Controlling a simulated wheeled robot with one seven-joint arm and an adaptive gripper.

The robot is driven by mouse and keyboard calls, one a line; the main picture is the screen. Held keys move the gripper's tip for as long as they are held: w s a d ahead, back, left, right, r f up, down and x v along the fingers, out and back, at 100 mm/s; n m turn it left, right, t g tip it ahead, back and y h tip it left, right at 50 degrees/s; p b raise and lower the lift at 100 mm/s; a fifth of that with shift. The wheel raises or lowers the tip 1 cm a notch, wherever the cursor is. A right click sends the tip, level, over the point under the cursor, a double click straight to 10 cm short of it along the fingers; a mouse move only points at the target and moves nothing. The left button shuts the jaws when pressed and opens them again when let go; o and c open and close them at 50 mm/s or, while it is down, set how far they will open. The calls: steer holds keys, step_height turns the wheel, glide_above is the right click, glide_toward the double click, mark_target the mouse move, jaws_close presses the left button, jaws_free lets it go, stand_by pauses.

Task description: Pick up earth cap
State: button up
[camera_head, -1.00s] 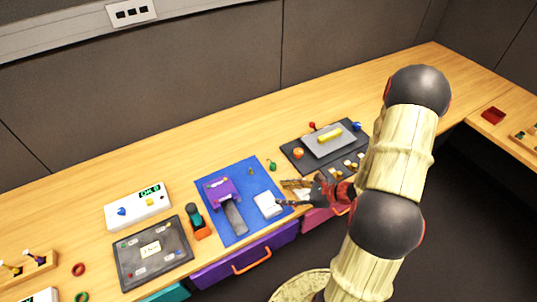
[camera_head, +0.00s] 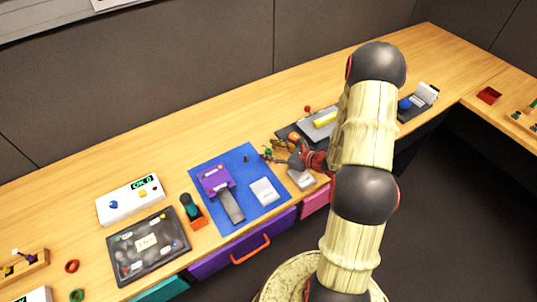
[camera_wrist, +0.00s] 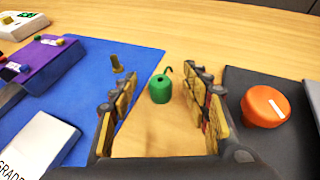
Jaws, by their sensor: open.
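The earth cap, as I take it, is a small green cylinder with a dark hole in its top and a thin dark hooked strip (camera_wrist: 160,88). It stands upright on the bare wood between the blue mat and the dark panel. My gripper (camera_wrist: 158,105) is open, its two gold-padded fingers to the left and right of the green cap's line. The cap appears just beyond or between the fingertips, with nothing gripped. In the head view my gripper (camera_head: 273,150) is close to the cap, which is partly hidden there.
A blue mat (camera_wrist: 85,75) with a purple device (camera_wrist: 45,62), a pale block (camera_wrist: 38,145) and a small olive peg (camera_wrist: 117,63) lies left. A dark panel with an orange knob (camera_wrist: 265,106) lies close on the right. Bare wood is free behind the cap.

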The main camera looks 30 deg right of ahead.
steer(key=shift+w+a+f, duration=0.1)
steer(key=shift+w, duration=0.1)
steer(key=shift+c, duration=0.9)
steer(key=c, duration=0.7)
steer(key=shift+c, duration=0.2)
